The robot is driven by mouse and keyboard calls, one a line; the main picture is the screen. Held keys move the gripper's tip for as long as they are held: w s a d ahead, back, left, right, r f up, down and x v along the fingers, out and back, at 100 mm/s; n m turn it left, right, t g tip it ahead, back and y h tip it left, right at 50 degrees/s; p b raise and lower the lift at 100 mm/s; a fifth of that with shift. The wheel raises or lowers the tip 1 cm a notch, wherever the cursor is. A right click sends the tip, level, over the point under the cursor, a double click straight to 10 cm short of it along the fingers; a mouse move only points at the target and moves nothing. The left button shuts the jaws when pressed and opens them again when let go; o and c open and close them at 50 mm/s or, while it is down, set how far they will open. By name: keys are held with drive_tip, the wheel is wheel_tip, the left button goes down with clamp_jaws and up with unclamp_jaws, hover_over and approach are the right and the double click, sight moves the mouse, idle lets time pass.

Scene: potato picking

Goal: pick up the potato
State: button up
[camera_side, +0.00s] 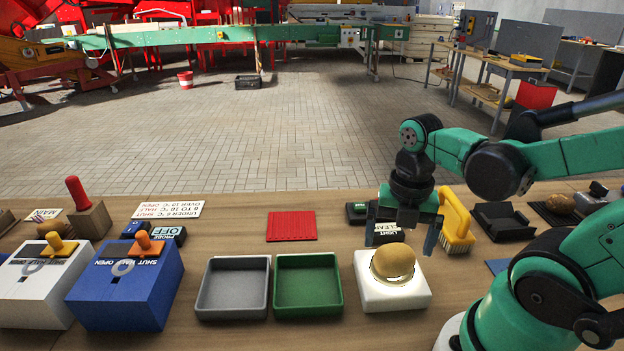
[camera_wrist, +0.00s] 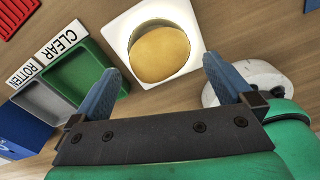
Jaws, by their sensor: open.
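The potato (camera_side: 393,262) is tan and rounded. It sits in the round hollow of a white square block (camera_side: 375,299) on the wooden table. In the wrist view the potato (camera_wrist: 159,54) lies beyond the fingers, near the top middle. My gripper (camera_side: 404,238) is above and slightly behind the potato in the side view. Its two blue fingers (camera_wrist: 158,80) are spread wide with nothing between them, apart from the potato.
A green tray (camera_side: 308,312) and a grey tray (camera_side: 232,312) stand left of the block. A yellow brush (camera_side: 456,218) is close on the right. Blue (camera_side: 130,300) and white (camera_side: 22,300) lever boxes stand at far left. A red mat (camera_side: 291,238) lies behind the trays.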

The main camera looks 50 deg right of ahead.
sight(397, 250)
drive_tip(key=shift+f, duration=1.55)
drive_tip(key=c, duration=1.3)
drive_tip(key=shift+r, duration=0.1)
